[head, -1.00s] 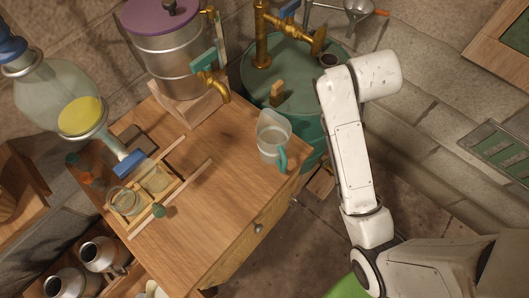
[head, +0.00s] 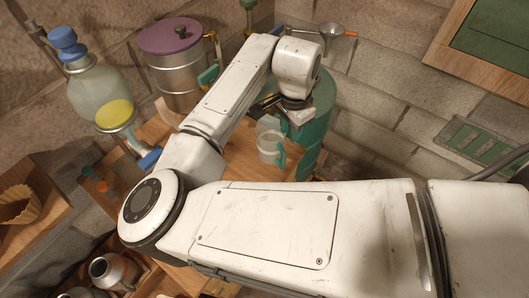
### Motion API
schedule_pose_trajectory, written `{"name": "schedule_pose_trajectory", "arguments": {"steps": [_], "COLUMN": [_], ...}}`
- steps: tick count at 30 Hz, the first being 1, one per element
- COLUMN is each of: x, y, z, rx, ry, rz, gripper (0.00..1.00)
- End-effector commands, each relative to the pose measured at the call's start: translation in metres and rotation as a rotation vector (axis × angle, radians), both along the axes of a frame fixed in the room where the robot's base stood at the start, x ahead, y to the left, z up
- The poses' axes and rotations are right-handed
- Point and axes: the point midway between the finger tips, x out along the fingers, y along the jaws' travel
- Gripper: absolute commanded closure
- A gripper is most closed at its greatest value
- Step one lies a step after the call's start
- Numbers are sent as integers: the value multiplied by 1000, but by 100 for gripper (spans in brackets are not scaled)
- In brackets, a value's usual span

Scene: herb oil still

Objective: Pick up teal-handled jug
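The clear jug with a teal handle (head: 269,142) stands upright on the wooden table (head: 236,168), near its right edge. Its handle faces right and toward me. My gripper (head: 266,104) is at the end of my white arm, just behind and above the jug in the picture. Only a dark part of the gripper shows, and the gap between its fingers cannot be made out. I see no clear contact with the jug.
A teal drum (head: 316,110) stands right behind the jug. A steel pot with a purple lid (head: 176,70) and a glass vessel with yellow liquid (head: 100,97) stand to the left. My arm hides much of the table.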

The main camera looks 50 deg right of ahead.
Motion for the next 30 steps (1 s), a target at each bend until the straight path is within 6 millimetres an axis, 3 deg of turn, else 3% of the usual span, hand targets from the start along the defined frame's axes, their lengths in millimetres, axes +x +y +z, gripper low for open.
{"name": "schedule_pose_trajectory", "arguments": {"steps": [3, 6, 13, 22, 30], "x": [3, 2, 2, 0, -3], "y": [17, 20, 19, 18, 16], "z": [-5, -13, -47, -69, -106], "rx": [48, 59, 56, 56, 56], "ry": [11, 17, 17, 16, 16], "rz": [-8, -9, -8, -10, -10], "gripper": [73, 73, 73, 73, 73]}}
